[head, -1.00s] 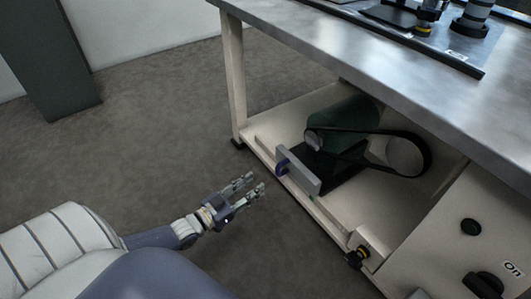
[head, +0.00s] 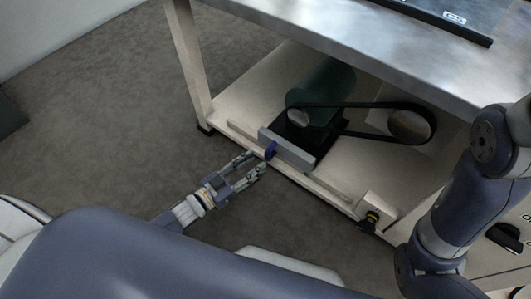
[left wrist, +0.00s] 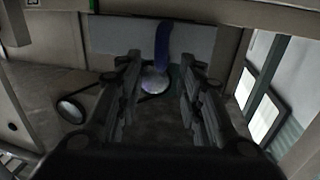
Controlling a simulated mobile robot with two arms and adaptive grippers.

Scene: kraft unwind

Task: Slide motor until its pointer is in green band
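The dark green motor (head: 325,90) sits on a black base (head: 300,138) on the low shelf under the bench. A grey plate (head: 287,149) stands at the front of the base, with a blue handle (head: 270,150) on it. My left gripper (head: 256,162) is open at the shelf's front edge, its fingertips close to the handle. In the left wrist view the blue handle (left wrist: 162,45) stands ahead, between the lines of the two spread fingers (left wrist: 160,64). I cannot make out the pointer or the green band. My right gripper is out of view.
A black belt (head: 375,105) runs from the motor pulley to a pale drum (head: 408,125). The bench top (head: 390,50) overhangs the shelf. My right arm is at the right; open floor lies left.

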